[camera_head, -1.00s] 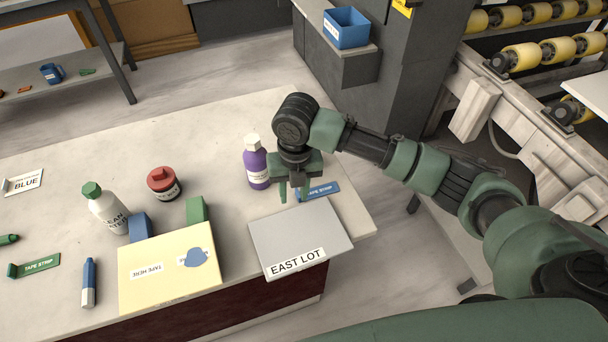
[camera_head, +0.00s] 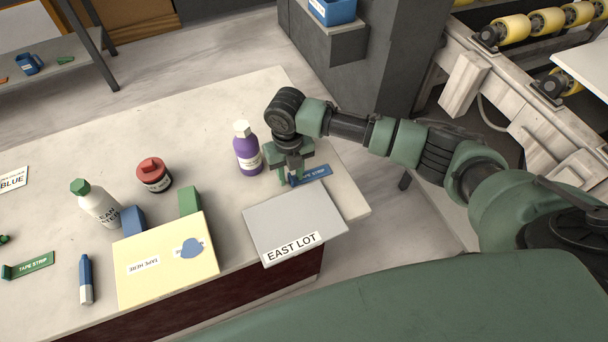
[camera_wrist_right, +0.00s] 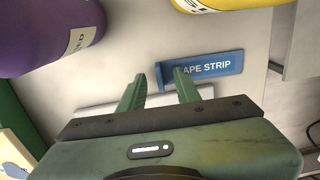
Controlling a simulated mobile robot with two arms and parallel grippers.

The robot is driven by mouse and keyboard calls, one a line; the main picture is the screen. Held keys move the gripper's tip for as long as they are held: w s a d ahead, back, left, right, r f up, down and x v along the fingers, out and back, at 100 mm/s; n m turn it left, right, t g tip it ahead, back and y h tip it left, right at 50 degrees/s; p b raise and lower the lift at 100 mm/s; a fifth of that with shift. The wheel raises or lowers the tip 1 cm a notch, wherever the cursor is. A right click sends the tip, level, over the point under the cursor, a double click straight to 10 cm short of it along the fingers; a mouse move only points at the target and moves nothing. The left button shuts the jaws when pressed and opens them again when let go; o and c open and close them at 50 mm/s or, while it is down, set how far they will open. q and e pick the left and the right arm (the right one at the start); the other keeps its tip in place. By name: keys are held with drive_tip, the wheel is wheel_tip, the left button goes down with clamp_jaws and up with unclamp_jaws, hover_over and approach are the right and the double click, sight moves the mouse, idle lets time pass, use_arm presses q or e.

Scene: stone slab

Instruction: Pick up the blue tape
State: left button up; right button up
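The blue tape strip (camera_head: 315,174) lies on the stone slab behind the grey EAST LOT box, near the slab's right edge. In the right wrist view the blue tape strip (camera_wrist_right: 212,68) shows its label, with a raised tab at its left end. My right gripper (camera_head: 288,179) points down at the strip's left end. In the wrist view its two fingers (camera_wrist_right: 158,80) are apart with nothing seen gripped between them. The right finger overlaps the strip's near left edge; I cannot tell whether it touches. My left gripper is not in view.
A purple bottle (camera_head: 248,156) stands just left of my right gripper. The grey EAST LOT box (camera_head: 280,216) is close in front. A cream box (camera_head: 150,281), white bottle (camera_head: 101,207), red-lidded jar (camera_head: 154,177) and green tape strip (camera_head: 27,266) are farther left. The back of the slab is clear.

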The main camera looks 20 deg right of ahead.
clamp_jaws()
